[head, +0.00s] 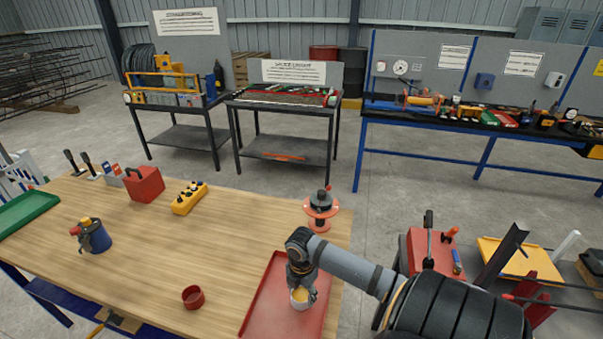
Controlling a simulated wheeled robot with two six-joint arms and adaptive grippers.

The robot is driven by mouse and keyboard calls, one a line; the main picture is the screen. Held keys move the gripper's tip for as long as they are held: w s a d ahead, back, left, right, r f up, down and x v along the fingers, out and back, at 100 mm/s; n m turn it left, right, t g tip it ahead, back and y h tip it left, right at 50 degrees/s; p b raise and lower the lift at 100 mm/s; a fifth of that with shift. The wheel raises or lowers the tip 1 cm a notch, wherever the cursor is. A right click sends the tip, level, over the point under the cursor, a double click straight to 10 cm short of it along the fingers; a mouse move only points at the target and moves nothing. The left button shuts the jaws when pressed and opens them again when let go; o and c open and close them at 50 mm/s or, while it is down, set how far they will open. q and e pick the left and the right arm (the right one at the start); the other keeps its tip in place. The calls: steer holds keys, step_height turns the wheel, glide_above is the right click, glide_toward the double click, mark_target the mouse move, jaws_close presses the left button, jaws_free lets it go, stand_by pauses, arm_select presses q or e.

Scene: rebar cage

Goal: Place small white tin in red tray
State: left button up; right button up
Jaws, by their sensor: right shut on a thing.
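The small white tin (300,299) shows a yellow-orange top and sits at the fingertips of my right gripper (301,287). The gripper points down and is shut on the tin. The tin is over the right part of the red tray (268,307), which lies at the table's right front. I cannot tell whether the tin touches the tray floor. The gripper and forearm hide part of the tray. My left gripper is not in view.
A small red cup (193,297) stands left of the tray. An orange and black spool (321,209) is behind it. A yellow control box (189,198), a red box (144,184), a blue canister (94,236) and a green tray (25,212) stand farther left. The table's middle is clear.

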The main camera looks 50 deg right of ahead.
mark_target(302, 300)
steer(key=shift+f, duration=0.5)
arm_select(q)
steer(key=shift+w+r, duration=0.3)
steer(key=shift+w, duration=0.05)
arm_select(e)
steer(key=shift+f, duration=0.25)
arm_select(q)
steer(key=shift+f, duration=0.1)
arm_select(e)
steer(key=shift+f, duration=0.1)
steer(key=o, duration=1.3)
steer(key=shift+c, duration=0.2)
step_height(302, 300, up, 12)
